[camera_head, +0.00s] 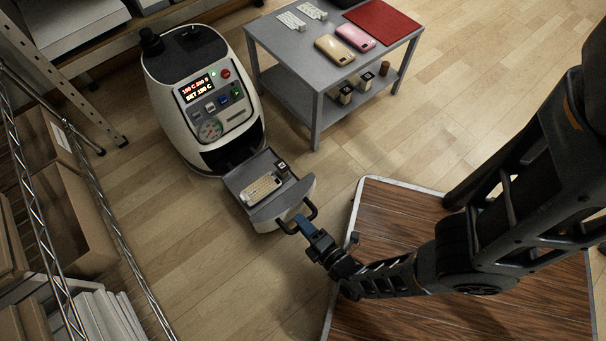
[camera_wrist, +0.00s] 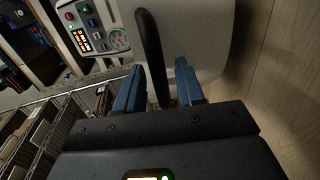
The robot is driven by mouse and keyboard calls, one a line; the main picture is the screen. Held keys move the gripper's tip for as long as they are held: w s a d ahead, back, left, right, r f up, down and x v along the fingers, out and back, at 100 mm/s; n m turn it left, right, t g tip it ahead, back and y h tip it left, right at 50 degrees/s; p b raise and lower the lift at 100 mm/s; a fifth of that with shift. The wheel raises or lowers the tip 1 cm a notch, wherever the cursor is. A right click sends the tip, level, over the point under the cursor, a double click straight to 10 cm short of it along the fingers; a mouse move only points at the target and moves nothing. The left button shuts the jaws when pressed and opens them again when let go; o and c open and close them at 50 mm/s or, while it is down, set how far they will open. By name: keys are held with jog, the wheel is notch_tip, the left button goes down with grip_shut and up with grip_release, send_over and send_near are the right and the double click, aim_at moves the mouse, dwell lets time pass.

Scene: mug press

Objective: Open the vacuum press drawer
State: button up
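The vacuum press (camera_head: 205,95) is a white rounded machine with a lit control panel, at the upper left of the head view. Its drawer (camera_head: 263,222) is pulled out at the bottom front. In the drawer lie a pale patterned phone-case-like piece (camera_head: 262,188) and a small dark block (camera_head: 282,168). My gripper (camera_head: 303,222) is at the dark drawer handle (camera_head: 313,209). The press panel (camera_wrist: 95,30) shows at upper left there.
A grey table (camera_head: 300,65) with phone cases and a red mat (camera_head: 382,21) stands behind, right of the press. A wire shelf (camera_head: 95,205) with boxes is at left. A wood-topped surface with a pale edge (camera_head: 430,312) lies under my arm. Floor left of the drawer is clear.

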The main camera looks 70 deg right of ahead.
jog(key=v, duration=0.7)
jog(key=shift+p, duration=0.3)
jog(key=s+a+r+m+t+y, duration=0.1)
jog(key=a+r+m+y, duration=0.25)
jog(key=r, duration=0.55)
jog(key=s+a+r+m+t+y, duration=0.15)
jog(key=r+m, duration=0.25)
jog(key=r, duration=0.5)
jog(key=d+r+m+y+p, duration=0.2)
jog(key=r+p, duration=1.2)
jog(key=r, duration=1.2)
jog(key=d+r+m+y+p, duration=0.1)
jog(key=r+p, duration=1.2)
jog(key=r, duration=1.4)
jog(key=shift+w+d+m+g+y+p, duration=0.35)
jog(key=shift+d+y+p, duration=0.05)
